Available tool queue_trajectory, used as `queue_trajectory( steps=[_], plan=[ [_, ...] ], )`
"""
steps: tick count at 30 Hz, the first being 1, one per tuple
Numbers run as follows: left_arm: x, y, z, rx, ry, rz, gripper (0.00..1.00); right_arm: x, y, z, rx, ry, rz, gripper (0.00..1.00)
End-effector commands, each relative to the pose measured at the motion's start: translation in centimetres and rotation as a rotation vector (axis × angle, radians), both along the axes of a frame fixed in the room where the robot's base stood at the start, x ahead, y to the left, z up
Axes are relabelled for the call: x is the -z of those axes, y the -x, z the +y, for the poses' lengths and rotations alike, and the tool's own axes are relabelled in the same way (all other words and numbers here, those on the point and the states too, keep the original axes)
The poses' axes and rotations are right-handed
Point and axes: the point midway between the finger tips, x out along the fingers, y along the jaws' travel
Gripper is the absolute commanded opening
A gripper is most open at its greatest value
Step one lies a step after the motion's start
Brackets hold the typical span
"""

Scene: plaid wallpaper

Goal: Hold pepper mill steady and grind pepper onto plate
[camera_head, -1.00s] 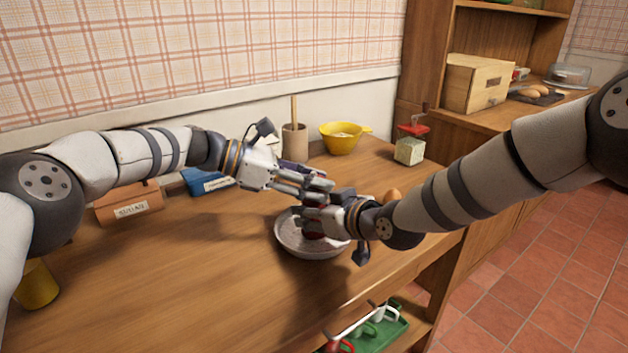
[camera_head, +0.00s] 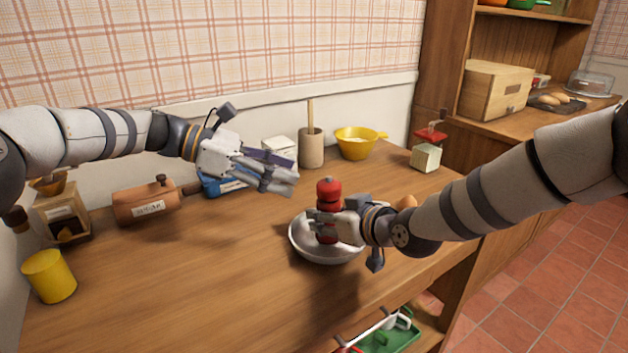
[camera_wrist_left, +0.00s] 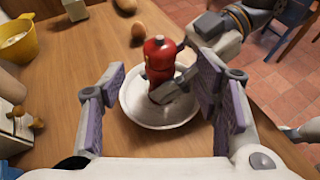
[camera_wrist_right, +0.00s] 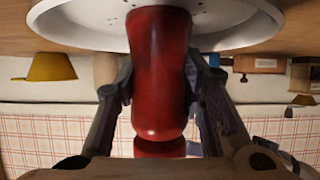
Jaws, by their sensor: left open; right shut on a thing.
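The red pepper mill (camera_head: 329,193) stands upright over the pale plate (camera_head: 305,250). My right gripper (camera_head: 326,222) is shut around the mill's body and holds it there. The right wrist view shows the mill (camera_wrist_right: 160,75) between both fingers, with dark specks on the plate (camera_wrist_right: 80,22). My left gripper (camera_head: 278,178) is open and empty, up and to the left of the mill's top. In the left wrist view the mill (camera_wrist_left: 160,54) and the plate (camera_wrist_left: 140,108) lie beyond the spread fingers. I cannot tell whether the mill's base touches the plate.
A yellow bowl (camera_head: 357,145), a pot with a wooden stick (camera_head: 311,150) and a red-topped grinder (camera_head: 427,155) stand at the back. A yellow cup (camera_head: 48,277) is at far left. The table's front left is clear.

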Motion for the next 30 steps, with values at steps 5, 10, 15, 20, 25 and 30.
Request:
queue_trajectory(
  steps=[5, 10, 15, 20, 25, 30],
  plan=[
    [-0.9, 0.3, 2.2, 0.0, 0.0, 0.0, 0.57, 0.1, 0.0, 0.0, 0.0, 0.001, 0.001, 0.04],
    [-1.0, 0.4, 2.5, 0.001, 0.0, 0.001, 0.57, 0.1, 0.0, 0.0, 0.0, 0.001, 0.001, 0.04],
    [-1.1, 0.4, 2.4, -0.003, 0.002, -0.001, 0.57, 0.0, 0.0, 0.0, 0.0, 0.001, 0.001, 0.04],
    [-2.3, 0.3, 1.5, -0.087, 0.046, -0.032, 0.57, 0.1, 0.0, 0.0, 0.0, 0.001, 0.001, 0.04],
    [-2.8, 1.4, 0.9, -0.259, 0.066, -0.041, 0.57, 0.1, 0.0, 0.0, 0.0, 0.001, 0.001, 0.04],
    [-1.7, 3.6, 0.9, -0.371, 0.023, -0.008, 0.57, 0.1, 0.0, 0.0, 0.0, 0.001, 0.001, 0.04]
  ],
)
